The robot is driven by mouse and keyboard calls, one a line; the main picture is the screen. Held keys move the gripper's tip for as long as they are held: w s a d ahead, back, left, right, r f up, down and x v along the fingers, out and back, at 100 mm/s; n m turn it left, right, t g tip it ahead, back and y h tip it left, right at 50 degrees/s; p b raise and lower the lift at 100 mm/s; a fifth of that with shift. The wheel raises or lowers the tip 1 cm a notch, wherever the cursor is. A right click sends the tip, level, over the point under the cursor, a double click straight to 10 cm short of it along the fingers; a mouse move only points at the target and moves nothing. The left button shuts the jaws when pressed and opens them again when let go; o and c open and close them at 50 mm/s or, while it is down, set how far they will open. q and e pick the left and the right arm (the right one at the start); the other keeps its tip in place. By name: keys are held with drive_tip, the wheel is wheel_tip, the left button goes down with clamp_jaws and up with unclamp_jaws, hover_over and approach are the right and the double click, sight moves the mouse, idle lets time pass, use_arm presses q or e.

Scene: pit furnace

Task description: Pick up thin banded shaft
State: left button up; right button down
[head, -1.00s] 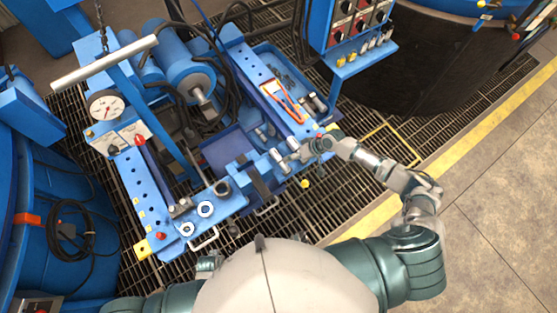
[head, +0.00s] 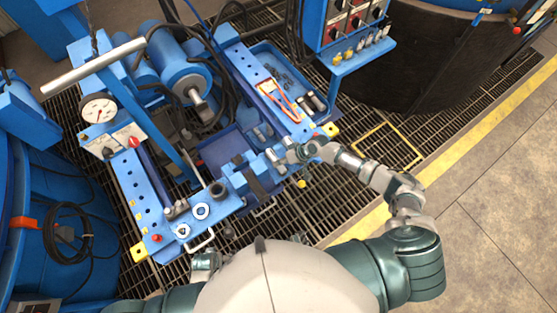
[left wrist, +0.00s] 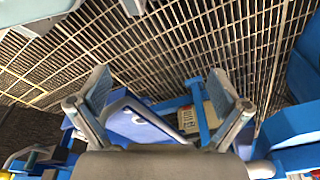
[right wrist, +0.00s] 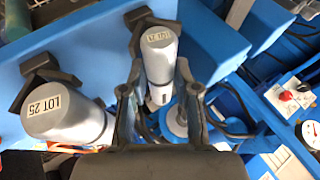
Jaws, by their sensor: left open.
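In the right wrist view, a slim pale grey shaft (right wrist: 158,50) with a label on its end face and a ringed lower part shows between my right fingers. A thicker pale shaft (right wrist: 68,115) marked LOT 25 lies to its left. Both rest against dark holders on a blue rack (right wrist: 90,60). My right gripper (right wrist: 158,95) is open, its fingers on either side of the slim shaft; whether they touch it I cannot tell. In the head view it is over the bench's front right part (head: 286,156). My left gripper (left wrist: 160,90) is open and empty above the floor grating.
The blue bench (head: 130,190) carries a gauge (head: 99,109), a motor (head: 180,65) and loose rings (head: 201,211). A blue tray (head: 275,75) and an orange-framed tool (head: 280,98) lie behind my right gripper. A control panel (head: 350,20) stands at the back right. Open floor (head: 485,200) lies right.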

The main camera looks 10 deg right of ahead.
drive_tip(key=shift+w+d+f, duration=0.15)
drive_tip(key=shift+d+f, duration=0.05)
drive_tip(key=shift+d, duration=0.05)
drive_tip(key=shift+a+h, duration=0.3)
drive_tip(key=shift+a, duration=0.25)
drive_tip(key=shift+a+r, duration=0.1)
drive_tip(key=shift+r, duration=0.15)
drive_tip(key=r, duration=0.3)
drive_tip(key=r+p, duration=0.1)
drive_tip(key=r, duration=0.2)
drive_tip(key=r+p, duration=0.1)
drive_tip(key=r, duration=0.2)
drive_tip(key=shift+d+r, duration=0.2)
drive_tip(key=shift+d, duration=0.05)
use_arm(q)
drive_tip(key=s+a+f, duration=0.2)
drive_tip(key=s+f, duration=0.1)
drive_tip(key=f, duration=0.2)
drive_tip(key=shift+f, duration=0.15)
use_arm(e)
drive_tip(key=shift+a+r, duration=0.2)
drive_tip(key=shift+a, duration=0.15)
use_arm(q)
drive_tip(key=shift+s, duration=0.1)
use_arm(e)
drive_tip(key=shift+d, duration=0.1)
